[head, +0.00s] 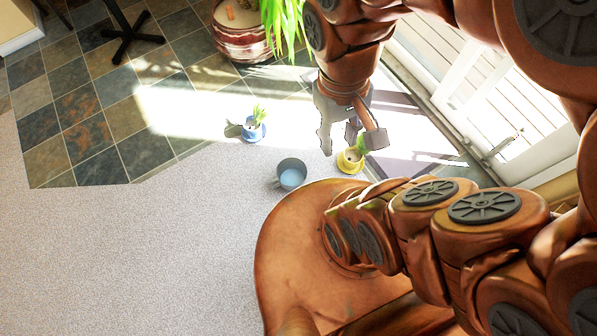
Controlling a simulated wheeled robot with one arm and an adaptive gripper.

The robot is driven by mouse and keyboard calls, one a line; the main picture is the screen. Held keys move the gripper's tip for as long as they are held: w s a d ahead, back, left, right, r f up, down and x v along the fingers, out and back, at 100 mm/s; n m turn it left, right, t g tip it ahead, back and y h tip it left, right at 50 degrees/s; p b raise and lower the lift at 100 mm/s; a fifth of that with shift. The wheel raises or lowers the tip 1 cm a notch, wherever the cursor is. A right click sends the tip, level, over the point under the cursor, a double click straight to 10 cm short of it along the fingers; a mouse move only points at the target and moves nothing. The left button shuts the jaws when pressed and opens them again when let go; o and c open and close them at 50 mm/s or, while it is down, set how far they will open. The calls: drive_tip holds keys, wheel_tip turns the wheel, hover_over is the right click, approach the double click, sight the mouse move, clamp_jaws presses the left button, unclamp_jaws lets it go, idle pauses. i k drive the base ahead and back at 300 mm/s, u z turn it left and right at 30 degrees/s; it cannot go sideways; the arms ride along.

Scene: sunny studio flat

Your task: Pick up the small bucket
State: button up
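A small grey-blue bucket (291,175) stands upright on the pale carpet, beside the front of my round base. Its open top faces up and its inside looks light blue. A small handle-like part shows at its left side. My gripper (351,143) hangs to the upper right of the bucket in the head view, with its fingers spread apart. Nothing shows between the fingers, and the gripper is apart from the bucket.
A small plant in a yellow pot (349,164) stands just below my gripper in the picture. Another in a blue pot (254,133) stands above the bucket. A large planter (240,45) is at the back; a glass door (495,95) is at right. Carpet at left is clear.

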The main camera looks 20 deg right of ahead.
sight(291, 173)
drive_tip(key=z, duration=0.75)
drive_tip(key=k, duration=1.15)
drive_tip(key=u, duration=1.6)
drive_tip(key=i, duration=0.5)
drive_tip(key=u, duration=0.05)
